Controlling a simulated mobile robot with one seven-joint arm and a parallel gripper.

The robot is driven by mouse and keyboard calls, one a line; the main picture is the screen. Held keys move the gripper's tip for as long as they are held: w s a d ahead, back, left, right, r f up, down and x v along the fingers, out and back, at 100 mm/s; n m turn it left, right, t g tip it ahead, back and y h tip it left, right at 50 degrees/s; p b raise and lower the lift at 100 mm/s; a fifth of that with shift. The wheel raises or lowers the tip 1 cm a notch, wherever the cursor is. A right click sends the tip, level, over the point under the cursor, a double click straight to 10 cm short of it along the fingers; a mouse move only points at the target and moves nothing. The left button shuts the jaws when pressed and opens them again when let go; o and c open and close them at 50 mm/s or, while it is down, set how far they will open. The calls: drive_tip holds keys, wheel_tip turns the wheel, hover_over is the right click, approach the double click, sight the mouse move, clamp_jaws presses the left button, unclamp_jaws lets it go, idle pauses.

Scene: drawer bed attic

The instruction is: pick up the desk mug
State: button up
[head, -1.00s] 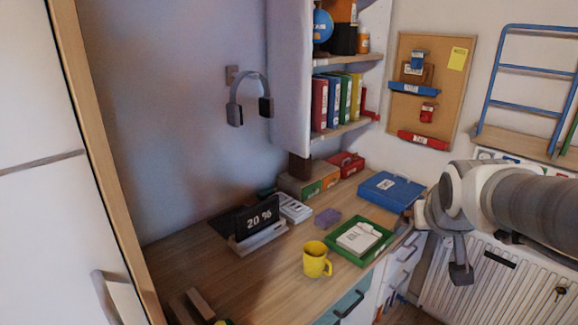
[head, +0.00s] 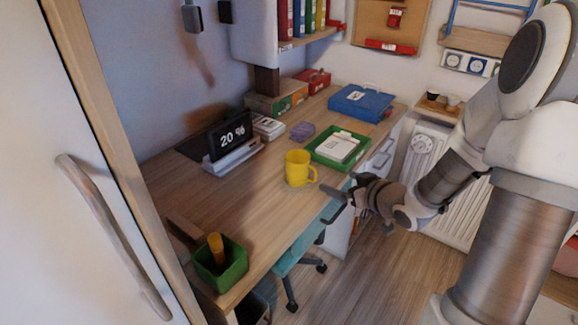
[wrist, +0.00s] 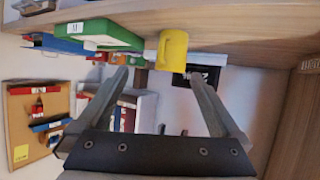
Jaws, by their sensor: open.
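The yellow desk mug (head: 297,168) stands upright on the wooden desk (head: 229,196), near its front edge, with its handle toward the right. My gripper (head: 337,203) is beside the desk's front edge, to the right of the mug and a little lower in the head view. It is apart from the mug. In the wrist view the mug (wrist: 172,50) shows beyond the two spread fingers of my gripper (wrist: 158,76), with nothing between them.
A green tray (head: 318,155) with a white item stands just behind the mug. A blue case (head: 361,102) lies farther back. A display reading 20 % (head: 230,137) stands to the left. A green pot (head: 219,264) is at the near corner. A chair (head: 290,265) stands below the desk.

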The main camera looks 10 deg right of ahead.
sight(304, 173)
drive_tip(key=shift+y, duration=0.6)
drive_tip(key=b+x, duration=0.1)
drive_tip(key=x, duration=0.3)
drive_tip(key=b+x, duration=0.1)
drive_tip(key=x, duration=0.3)
drive_tip(key=a+b+x, duration=0.1)
drive_tip(key=b+x, duration=0.1)
drive_tip(key=x, duration=0.3)
drive_tip(key=shift+s+a+f, duration=0.1)
drive_tip(key=shift+s+f, duration=0.05)
drive_tip(key=shift+s, duration=0.2)
drive_tip(key=b+x, duration=0.2)
drive_tip(key=x, duration=0.2)
drive_tip(key=shift+w+a+f, duration=0.1)
drive_tip(key=shift+a, duration=0.1)
drive_tip(key=shift+w+a, duration=0.1)
drive_tip(key=shift+w, duration=0.25)
drive_tip(key=c, duration=1.2)
drive_tip(key=shift+c, duration=0.7)
